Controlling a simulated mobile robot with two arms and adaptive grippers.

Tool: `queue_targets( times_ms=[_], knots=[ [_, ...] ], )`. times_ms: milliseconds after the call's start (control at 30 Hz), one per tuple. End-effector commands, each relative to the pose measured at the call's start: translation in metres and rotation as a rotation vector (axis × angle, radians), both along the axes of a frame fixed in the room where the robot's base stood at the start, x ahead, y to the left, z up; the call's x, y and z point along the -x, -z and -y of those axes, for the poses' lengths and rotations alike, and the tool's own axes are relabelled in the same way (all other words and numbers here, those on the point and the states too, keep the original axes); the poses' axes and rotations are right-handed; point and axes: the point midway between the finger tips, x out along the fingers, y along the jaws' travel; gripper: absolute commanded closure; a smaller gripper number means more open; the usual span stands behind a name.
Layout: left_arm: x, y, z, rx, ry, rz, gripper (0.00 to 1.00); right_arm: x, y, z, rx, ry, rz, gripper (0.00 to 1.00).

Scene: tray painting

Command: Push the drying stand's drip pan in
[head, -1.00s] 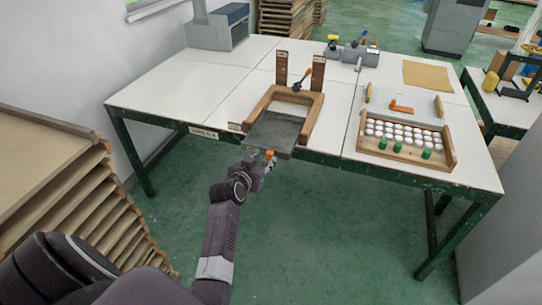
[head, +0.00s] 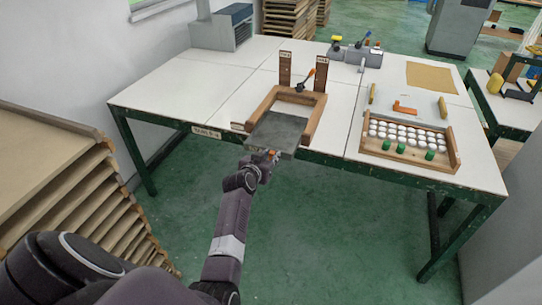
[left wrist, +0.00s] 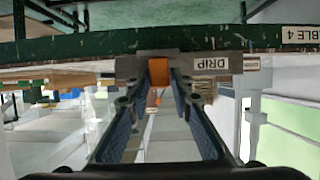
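The drying stand (head: 314,117) is a wooden U-shaped frame on the white table. Its grey drip pan (head: 277,132) sits between the frame's sides and sticks out past the table's front edge. In the left wrist view, the pan's front edge bears a DRIP label (left wrist: 224,63) and an orange tab (left wrist: 158,73). My left gripper (head: 270,157) is at that front edge. In the left wrist view, its fingers (left wrist: 160,85) are apart, one on each side of the tab; contact is not clear. My right gripper is not in view.
A wooden tray (head: 452,152) with several white and green pieces stands on the table to the right. Two dark uprights and an orange-tipped tool stand at the stand's back. A stack of wooden boards (head: 60,185) is at the left. The green floor below the table is clear.

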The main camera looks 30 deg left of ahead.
Motion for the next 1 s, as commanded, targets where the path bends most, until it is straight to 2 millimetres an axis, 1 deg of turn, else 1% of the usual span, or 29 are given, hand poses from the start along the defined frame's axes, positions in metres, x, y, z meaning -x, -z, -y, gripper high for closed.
queue_targets(
  times_ms=[33, 133, 167, 433, 500, 567, 800, 933, 1000],
  knots=[
    [0.000, 0.000, 0.000, 0.000, 0.000, 0.000, 0.87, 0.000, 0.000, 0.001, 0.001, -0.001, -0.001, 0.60],
    [0.000, 0.000, 0.000, 0.000, 0.000, 0.000, 0.98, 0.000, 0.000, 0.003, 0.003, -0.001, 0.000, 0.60],
    [0.000, 0.000, 0.000, 0.000, 0.000, 0.000, 1.00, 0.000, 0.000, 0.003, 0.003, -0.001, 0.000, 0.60],
    [0.000, 0.000, 0.000, 0.000, 0.000, 0.000, 1.00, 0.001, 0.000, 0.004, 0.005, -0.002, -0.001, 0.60],
    [-0.003, 0.001, -0.001, -0.001, 0.001, 0.000, 1.00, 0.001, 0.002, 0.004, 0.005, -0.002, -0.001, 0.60],
    [-0.009, 0.002, -0.002, -0.001, 0.001, 0.001, 1.00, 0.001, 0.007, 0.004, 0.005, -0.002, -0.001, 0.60],
    [-0.054, 0.004, -0.012, 0.000, 0.003, 0.003, 1.00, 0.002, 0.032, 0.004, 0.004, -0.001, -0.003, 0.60],
    [-0.073, 0.004, -0.017, -0.002, 0.003, 0.002, 1.00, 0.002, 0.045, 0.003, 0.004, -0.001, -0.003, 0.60],
    [-0.080, 0.002, -0.019, 0.000, 0.002, 0.001, 1.00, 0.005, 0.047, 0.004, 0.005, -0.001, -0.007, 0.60]
  ],
)
